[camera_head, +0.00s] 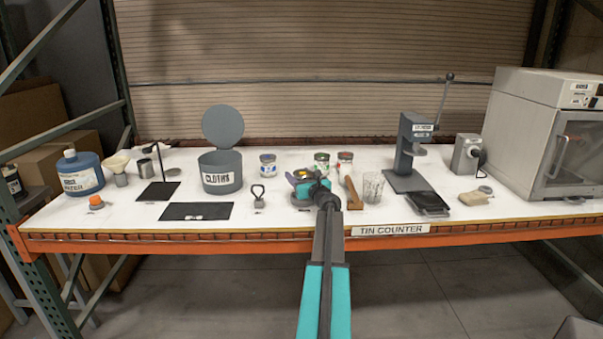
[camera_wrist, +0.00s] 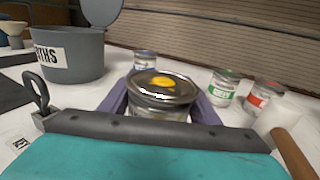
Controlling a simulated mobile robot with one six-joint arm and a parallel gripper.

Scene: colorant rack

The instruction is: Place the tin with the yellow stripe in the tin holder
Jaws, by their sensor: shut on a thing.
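A tin with a yellow spot on its shiny lid (camera_wrist: 160,92) sits between the purple fingers of my gripper (camera_wrist: 162,108) in the wrist view. The gripper is shut on it, and the tin looks upright. Its stripe and lower part are hidden behind my gripper's dark front edge. In the head view my gripper (camera_head: 305,184) is over the middle of the counter, near its front, and largely hides the tin. A dark rounded edge (camera_head: 300,204) shows below the gripper there; I cannot tell whether it is the tin holder, or whether the tin touches it.
Blue (camera_head: 267,164), green (camera_head: 321,162) and red-labelled (camera_head: 345,163) tins stand behind. A wooden-handled tool (camera_head: 353,192) and a clear beaker (camera_head: 372,187) are close on the right. A looped dark object (camera_head: 258,194) and the grey cloths bin (camera_head: 220,180) are left.

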